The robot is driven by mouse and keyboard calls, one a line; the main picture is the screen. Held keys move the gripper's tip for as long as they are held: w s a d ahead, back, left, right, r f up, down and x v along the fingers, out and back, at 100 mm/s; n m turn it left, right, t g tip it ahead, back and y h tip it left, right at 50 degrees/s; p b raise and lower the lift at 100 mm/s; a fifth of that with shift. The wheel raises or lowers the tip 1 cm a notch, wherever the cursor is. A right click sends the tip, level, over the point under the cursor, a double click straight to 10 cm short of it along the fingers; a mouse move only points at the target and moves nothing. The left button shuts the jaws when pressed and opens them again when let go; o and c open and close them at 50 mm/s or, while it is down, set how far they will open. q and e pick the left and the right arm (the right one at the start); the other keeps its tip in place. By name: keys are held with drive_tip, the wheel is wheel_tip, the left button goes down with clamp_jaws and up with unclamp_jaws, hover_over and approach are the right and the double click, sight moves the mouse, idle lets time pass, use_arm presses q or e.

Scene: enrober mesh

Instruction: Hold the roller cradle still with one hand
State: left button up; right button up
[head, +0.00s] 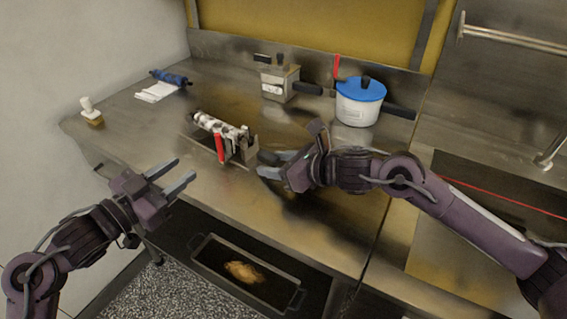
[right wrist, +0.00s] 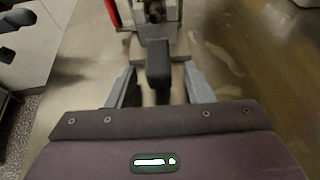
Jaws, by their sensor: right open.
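The roller cradle (head: 240,152) stands on the steel counter, with a pale roller (head: 215,126) across it and a red handle (head: 219,148) at its front. It also shows at the top of the right wrist view (right wrist: 158,22). A dark grip (right wrist: 158,65) sticks out from it towards my right gripper (right wrist: 160,88). My right gripper (head: 264,165) is open, with one finger on each side of that grip and a gap visible on both sides. My left gripper (head: 182,172) is open and empty, left of the cradle near the counter's front edge.
A blue-lidded pot (head: 357,112) and a metal box with a dark handle (head: 280,85) stand at the back. A tray (head: 210,255) sits below the counter.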

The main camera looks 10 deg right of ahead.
clamp_jaws()
idle(0.8)
